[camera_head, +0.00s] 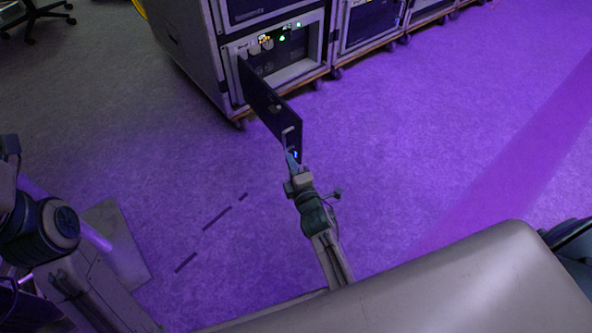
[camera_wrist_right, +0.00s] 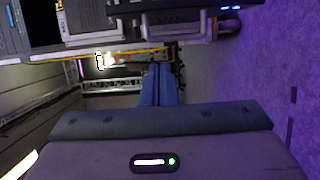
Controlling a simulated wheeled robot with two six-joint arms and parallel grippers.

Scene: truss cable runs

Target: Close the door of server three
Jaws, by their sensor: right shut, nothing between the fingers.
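The open server door (camera_head: 268,106) is a dark, thin panel in the head view. It swings out from the left side of the lit lower server bay (camera_head: 283,50) and stands well away from the frame. A pale handle (camera_head: 288,131) shows near its free end, with a small blue light below. My right gripper (camera_head: 291,156) is shut and empty at that free end; I cannot tell if it touches. In the right wrist view its blue-grey fingers (camera_wrist_right: 159,84) are together, below a dark panel edge (camera_wrist_right: 180,6). My left gripper is out of view.
More wheeled rack cabinets (camera_head: 365,22) continue to the right of this one. The purple-lit floor (camera_head: 430,130) right of the door is clear. A chair base (camera_head: 36,18) stands far left. Dark dashes (camera_head: 217,218) mark the floor.

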